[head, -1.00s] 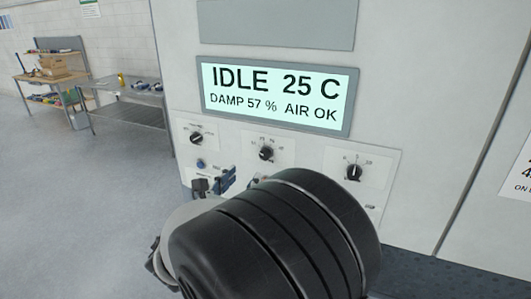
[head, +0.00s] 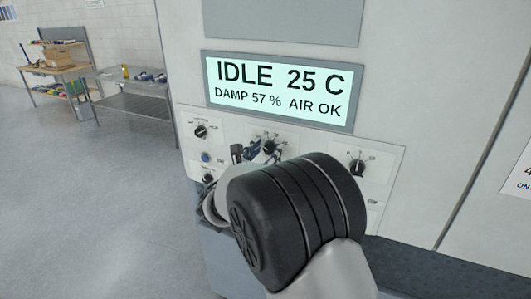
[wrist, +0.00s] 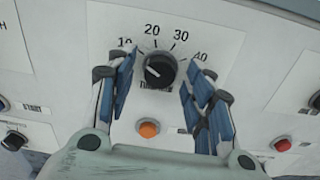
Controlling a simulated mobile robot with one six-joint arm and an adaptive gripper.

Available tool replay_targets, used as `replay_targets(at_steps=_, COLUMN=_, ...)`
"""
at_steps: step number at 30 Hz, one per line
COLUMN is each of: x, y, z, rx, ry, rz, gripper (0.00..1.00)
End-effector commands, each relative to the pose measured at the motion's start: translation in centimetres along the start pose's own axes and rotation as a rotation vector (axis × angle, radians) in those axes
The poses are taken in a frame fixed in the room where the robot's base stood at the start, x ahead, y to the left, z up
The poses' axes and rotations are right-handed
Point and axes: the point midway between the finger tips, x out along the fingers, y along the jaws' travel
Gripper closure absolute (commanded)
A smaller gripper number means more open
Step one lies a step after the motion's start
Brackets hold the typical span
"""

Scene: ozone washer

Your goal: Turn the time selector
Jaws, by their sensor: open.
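The time selector is a round black knob (wrist: 160,70) with a dial marked 10, 20, 30 and 40 around its top. A pale mark on the knob faces the left side, below the 10. In the head view the knob (head: 268,148) is the middle one on the panel, partly covered by my gripper (head: 254,150). In the wrist view my gripper (wrist: 158,72) is open, with one blue-padded finger on each side of the knob. Gaps show between the pads and the knob. The depth of the fingertips relative to it is hard to judge.
An orange button (wrist: 148,129) lies below the knob, between the fingers. A red button (wrist: 281,145) is at right, another knob (wrist: 14,140) at left. A display (head: 279,92) reads IDLE 25 C. Knobs flank the middle one, at left (head: 201,131) and right (head: 358,167).

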Motion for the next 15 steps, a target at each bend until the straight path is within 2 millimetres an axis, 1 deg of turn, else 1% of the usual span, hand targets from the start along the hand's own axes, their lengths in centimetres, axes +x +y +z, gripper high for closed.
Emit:
replay_targets(at_steps=1, x=-0.02, y=0.0, z=0.01, rx=0.0, ry=0.0, rz=0.0, gripper=0.54)
replay_targets(at_steps=2, x=-0.02, y=0.0, z=0.01, rx=0.0, ry=0.0, rz=0.0, gripper=0.56)
replay_targets(at_steps=15, x=-0.04, y=0.0, z=0.03, rx=0.001, ry=0.0, rz=0.0, gripper=0.85)
